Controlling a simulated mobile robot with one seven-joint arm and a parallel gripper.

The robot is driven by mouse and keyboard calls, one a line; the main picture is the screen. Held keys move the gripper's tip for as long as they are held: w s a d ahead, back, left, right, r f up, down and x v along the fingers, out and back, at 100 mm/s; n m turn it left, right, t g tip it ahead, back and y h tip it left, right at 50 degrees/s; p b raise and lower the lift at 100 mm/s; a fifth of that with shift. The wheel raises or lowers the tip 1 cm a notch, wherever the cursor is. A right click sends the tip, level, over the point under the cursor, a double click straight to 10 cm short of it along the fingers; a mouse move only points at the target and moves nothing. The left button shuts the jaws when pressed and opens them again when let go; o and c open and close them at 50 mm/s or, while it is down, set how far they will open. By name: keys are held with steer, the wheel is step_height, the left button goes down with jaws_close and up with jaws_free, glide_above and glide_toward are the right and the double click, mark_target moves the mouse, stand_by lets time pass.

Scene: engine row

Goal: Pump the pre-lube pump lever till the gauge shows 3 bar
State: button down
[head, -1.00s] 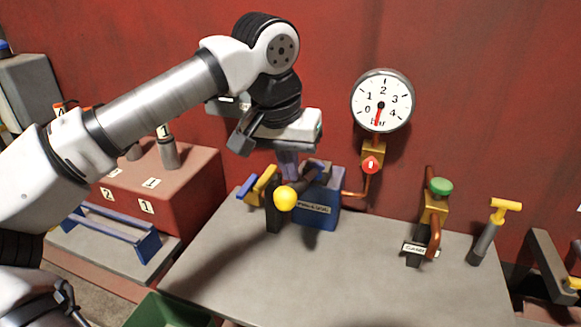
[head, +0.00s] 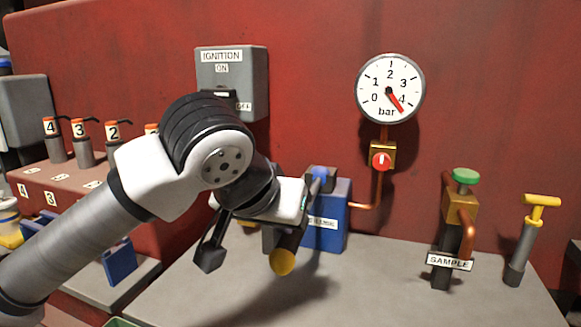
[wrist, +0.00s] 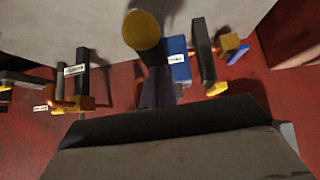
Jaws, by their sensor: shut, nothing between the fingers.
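The pre-lube pump is a blue box (head: 325,238) on the grey bench, also in the wrist view (wrist: 179,68). Its dark lever ends in a yellow ball (head: 282,262), low and toward me, seen large in the wrist view (wrist: 143,31). The bar gauge (head: 390,89) hangs on the red wall; its red needle points down and right, around or just past the 4. My gripper (wrist: 158,94) is shut and empty, its fingers close to the lever behind the ball. I cannot tell whether they touch.
A brass valve with a red knob (head: 381,160) sits below the gauge. Right of the pump stand the SAMPLE tap (head: 461,207) with a green knob and a yellow T-handle (head: 542,201). An ignition box (head: 232,82) is on the wall behind my arm. The bench front is clear.

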mark_target(282, 240)
steer(key=shift+f+t+h+b, duration=0.3)
steer(key=shift+f+t+b, duration=0.4)
steer(key=shift+f+b, duration=0.9)
steer(key=shift+s+b, duration=0.1)
steer(key=shift+b, duration=0.2)
